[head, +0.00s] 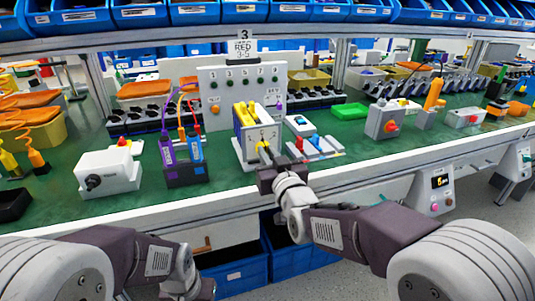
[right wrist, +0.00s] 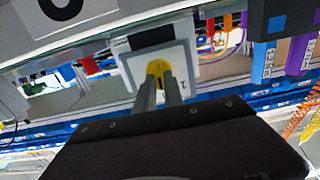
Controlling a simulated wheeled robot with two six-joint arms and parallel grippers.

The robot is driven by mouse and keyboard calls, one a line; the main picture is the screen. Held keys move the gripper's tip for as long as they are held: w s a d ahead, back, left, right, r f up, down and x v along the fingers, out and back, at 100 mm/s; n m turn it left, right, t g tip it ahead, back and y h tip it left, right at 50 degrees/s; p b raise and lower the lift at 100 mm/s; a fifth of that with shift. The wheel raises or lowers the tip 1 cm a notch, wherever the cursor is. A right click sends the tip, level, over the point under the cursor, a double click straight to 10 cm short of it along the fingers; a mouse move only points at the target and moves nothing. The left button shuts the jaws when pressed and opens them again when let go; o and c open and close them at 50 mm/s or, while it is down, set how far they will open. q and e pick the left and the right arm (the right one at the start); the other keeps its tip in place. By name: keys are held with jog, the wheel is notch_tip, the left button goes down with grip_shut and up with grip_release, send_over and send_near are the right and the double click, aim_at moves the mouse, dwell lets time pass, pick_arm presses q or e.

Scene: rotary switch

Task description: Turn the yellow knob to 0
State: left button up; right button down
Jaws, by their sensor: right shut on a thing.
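The yellow knob (right wrist: 159,69) sits in the middle of that face. My right gripper (right wrist: 160,92) is shut on the yellow knob, one grey finger on either side. In the head view my right gripper (head: 266,160) is in front of the box and hides most of the knob.
A white box with a black knob (head: 93,182) and a dark holder with purple and blue tools (head: 185,167) stand to the left. A tray with coloured parts (head: 318,147) is close on the right. A grey box with a red button (head: 391,126) stands farther right.

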dwell(0.4)
jog(key=c, duration=1.4)
grip_release()
jog(key=shift+c, duration=0.2)
jog(key=shift+s, duration=0.1)
jog(key=p+v, duration=0.1)
jog(key=v, duration=0.8)
jog(key=shift+p, duration=0.4)
